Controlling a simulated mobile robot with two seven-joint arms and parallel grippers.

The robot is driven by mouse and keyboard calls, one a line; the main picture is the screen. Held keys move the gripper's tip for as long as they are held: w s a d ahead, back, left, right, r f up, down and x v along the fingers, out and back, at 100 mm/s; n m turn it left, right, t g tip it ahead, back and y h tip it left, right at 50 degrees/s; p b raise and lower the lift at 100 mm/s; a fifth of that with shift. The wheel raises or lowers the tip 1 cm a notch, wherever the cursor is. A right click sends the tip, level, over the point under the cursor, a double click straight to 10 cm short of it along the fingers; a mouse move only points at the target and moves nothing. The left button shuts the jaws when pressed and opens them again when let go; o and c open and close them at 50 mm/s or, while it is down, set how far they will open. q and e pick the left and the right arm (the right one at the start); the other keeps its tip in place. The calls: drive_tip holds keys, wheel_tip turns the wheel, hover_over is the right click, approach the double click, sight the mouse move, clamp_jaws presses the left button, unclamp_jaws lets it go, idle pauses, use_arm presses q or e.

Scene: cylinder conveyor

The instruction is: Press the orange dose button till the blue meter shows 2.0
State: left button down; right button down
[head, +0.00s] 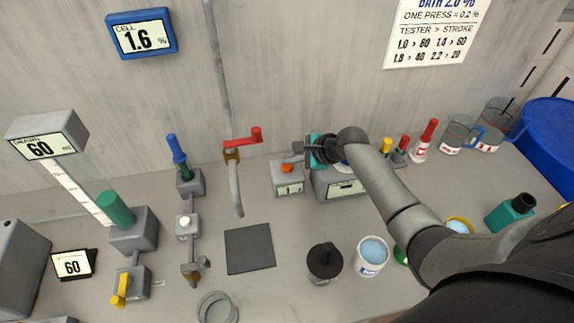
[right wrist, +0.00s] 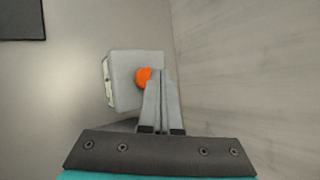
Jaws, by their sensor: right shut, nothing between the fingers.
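The blue-framed meter (head: 141,34) on the back wall reads 1.6 %. The orange dose button (head: 287,168) sits on top of a small grey box (head: 288,184) on the bench. My right gripper (head: 293,158) is shut and empty, with its fingertips right by the button. In the right wrist view the closed fingers (right wrist: 160,74) partly overlap the orange button (right wrist: 143,77); I cannot tell whether they touch it. My left gripper is in neither view.
A red-handled tap (head: 243,138) stands left of the button box. A grey box with a display (head: 336,185) is partly hidden behind my right arm. Small bottles and jugs (head: 455,132) stand to the right. A dark square pad (head: 250,248) lies in front.

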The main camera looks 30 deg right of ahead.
sight(291, 168)
drive_tip(key=shift+f, duration=0.75)
idle(0.7)
drive_tip(key=shift+r, duration=0.1)
drive_tip(key=shift+r+p, duration=0.85)
drive_tip(key=shift+p, duration=0.1)
wheel_tip(291, 168, up, 5)
drive_tip(key=p, duration=0.6)
drive_tip(key=shift+r, duration=0.1)
idle(0.6)
